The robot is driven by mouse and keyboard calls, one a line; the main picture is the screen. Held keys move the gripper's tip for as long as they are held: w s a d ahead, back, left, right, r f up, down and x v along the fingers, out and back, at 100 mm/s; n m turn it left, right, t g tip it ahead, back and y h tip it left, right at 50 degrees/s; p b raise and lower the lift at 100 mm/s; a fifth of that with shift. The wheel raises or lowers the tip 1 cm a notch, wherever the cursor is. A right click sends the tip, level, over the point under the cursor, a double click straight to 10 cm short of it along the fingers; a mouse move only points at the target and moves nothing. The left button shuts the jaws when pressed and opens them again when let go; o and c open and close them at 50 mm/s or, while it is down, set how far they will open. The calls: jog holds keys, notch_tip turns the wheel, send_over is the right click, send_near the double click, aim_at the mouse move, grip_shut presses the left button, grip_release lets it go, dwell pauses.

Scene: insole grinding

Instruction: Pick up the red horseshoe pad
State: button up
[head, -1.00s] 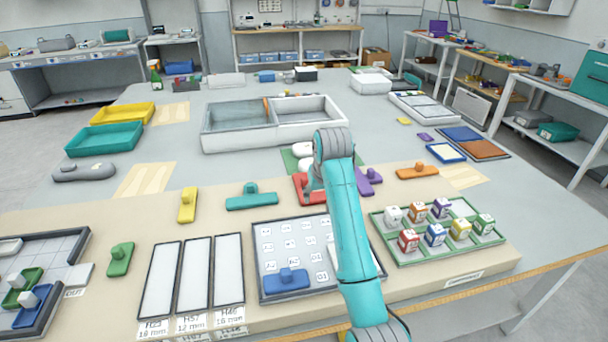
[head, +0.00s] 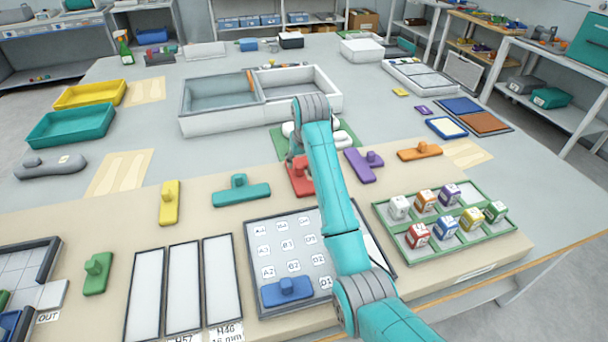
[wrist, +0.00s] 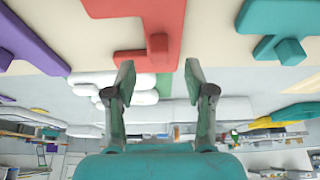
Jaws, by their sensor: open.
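The red pad (head: 300,179) lies on the beige front strip of the table, partly hidden by my arm in the head view. In the wrist view the red pad (wrist: 135,22) is cut off by the top edge, and its small upright knob (wrist: 157,43) shows between and just beyond the fingertips. My gripper (wrist: 158,74) is open and empty, its two fingers apart on either side of the knob's line. In the head view my gripper (head: 293,157) is close to the pad, mostly hidden behind my arm.
A purple piece (head: 361,165) lies right of the red pad and a teal piece (head: 239,191) left of it. White rounded objects on a green mat (head: 348,134) are behind. A labelled board (head: 262,231) with a blue piece (head: 287,291) lies in front.

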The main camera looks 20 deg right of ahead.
aim_at(300, 166)
jog(key=shift+x, duration=2.6)
jog(key=shift+w+d, duration=0.1)
jog(key=shift+w, duration=0.1)
grip_shut()
